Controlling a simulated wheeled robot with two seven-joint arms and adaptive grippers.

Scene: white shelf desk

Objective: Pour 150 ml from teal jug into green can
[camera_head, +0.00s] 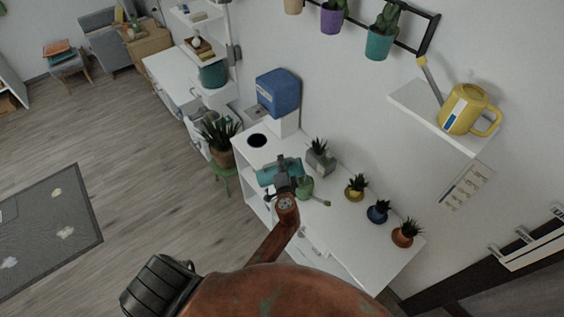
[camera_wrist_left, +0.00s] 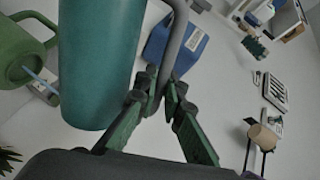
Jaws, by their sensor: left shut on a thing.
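The teal jug (camera_head: 268,176) is tilted well over, held above the desk in the head view. My left gripper (camera_head: 284,181) is shut on its grey handle. In the wrist view the jug (camera_wrist_left: 100,60) fills the upper left, and the fingers (camera_wrist_left: 160,98) close on the handle. The green can (camera_head: 305,188) is close beside the jug, with its spout pointing right; the gripper partly covers the view there. The can also shows at the wrist view's left edge (camera_wrist_left: 20,48), with a thin pale-blue strip near it; I cannot tell whether that is liquid.
The white desk (camera_head: 345,235) bears a grey planter (camera_head: 320,158) and small yellow, blue and orange plant pots along the wall side. A blue box (camera_head: 278,92) stands behind. A yellow watering can (camera_head: 466,108) is on a wall shelf. A large potted plant (camera_head: 218,140) stands left.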

